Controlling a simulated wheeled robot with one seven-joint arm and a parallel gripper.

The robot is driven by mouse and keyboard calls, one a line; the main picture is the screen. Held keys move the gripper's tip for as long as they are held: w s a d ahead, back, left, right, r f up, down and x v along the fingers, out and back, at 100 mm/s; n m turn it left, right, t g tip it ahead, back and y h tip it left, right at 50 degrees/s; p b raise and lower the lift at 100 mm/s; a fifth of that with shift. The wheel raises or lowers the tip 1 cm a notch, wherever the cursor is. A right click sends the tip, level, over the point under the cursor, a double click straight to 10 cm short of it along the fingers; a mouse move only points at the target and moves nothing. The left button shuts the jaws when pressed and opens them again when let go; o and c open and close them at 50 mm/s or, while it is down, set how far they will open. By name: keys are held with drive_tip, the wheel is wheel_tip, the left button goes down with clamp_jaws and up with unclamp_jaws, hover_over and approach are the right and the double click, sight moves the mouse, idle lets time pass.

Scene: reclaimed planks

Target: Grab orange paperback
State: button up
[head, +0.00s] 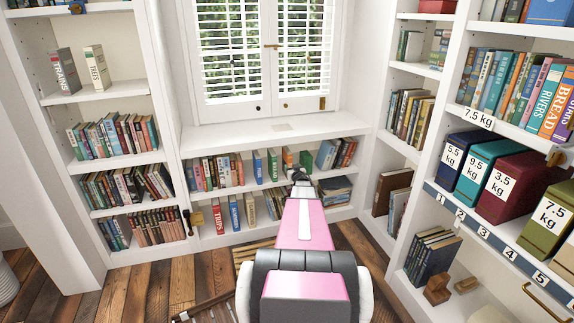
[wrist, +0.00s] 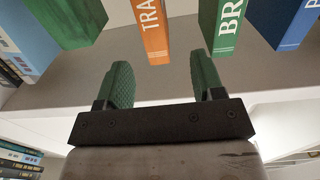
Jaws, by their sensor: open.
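The orange paperback (wrist: 153,32) stands upright on a shelf, its spine with white letters starting "TRA" facing me. In the wrist view it is at the top middle, beyond and between the two green fingertips. In the head view a bit of orange spine (head: 287,156) shows just above my gripper (head: 299,178), on the shelf below the window. My gripper (wrist: 163,72) is open and empty, with a gap between its fingers and the book. The book's top is out of the wrist view.
A green book (wrist: 227,28) stands close right of the orange one, near my right finger. Another green book (wrist: 72,20) is to the left, and a blue book (wrist: 296,26) is further right. The grey shelf edge (wrist: 160,88) runs beneath them.

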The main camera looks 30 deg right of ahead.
sight(287, 163)
drive_tip(key=x, duration=1.1)
drive_tip(key=shift+d, duration=0.4)
drive_tip(key=shift+s, duration=0.1)
clamp_jaws()
